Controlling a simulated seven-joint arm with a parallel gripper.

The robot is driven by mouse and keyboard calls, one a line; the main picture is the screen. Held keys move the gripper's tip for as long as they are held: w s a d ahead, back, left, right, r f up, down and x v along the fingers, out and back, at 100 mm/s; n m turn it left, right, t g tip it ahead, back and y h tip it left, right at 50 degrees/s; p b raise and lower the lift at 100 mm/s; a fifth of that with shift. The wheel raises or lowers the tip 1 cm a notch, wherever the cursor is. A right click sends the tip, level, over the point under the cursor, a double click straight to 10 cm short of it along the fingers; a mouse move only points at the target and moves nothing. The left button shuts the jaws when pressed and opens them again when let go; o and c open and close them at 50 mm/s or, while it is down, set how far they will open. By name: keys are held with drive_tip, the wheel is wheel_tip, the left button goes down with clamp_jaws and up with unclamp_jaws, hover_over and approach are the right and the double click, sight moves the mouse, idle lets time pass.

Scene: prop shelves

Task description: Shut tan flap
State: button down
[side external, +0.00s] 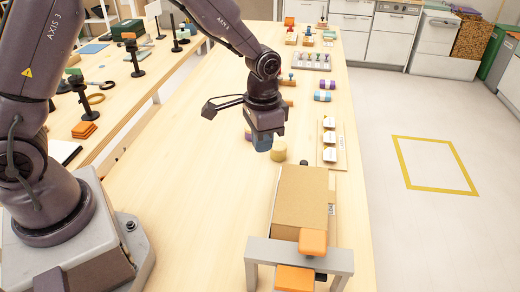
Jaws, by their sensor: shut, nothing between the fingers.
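A tan box-like piece (300,196), which looks like the tan flap, lies near the front right of the wooden table. Its broad tan top faces up; I cannot tell a hinge or how far it stands open. My gripper (263,146) points down over the table, beyond and to the left of the tan piece, apart from it. Its fingers look closed with nothing held, though they are small and dark here.
A grey bracket (262,249) with orange blocks (312,242) sits at the tan piece's near end. A board with pale round items (329,140) lies behind it. The table left of it is clear.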

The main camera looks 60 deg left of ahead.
idle(0.5)
drive_tip(key=shift+r, duration=2.5)
drive_tip(key=s+a+r+n+t, duration=0.1)
drive_tip(key=s+r+t, duration=0.1)
drive_tip(key=s+r, duration=0.5)
drive_tip(key=s+a+r+n+t, duration=0.2)
drive_tip(key=s+r, duration=0.6)
drive_tip(key=s, duration=0.4)
drive_tip(key=shift+s+a+t, duration=0.15)
drive_tip(key=shift+t, duration=0.65)
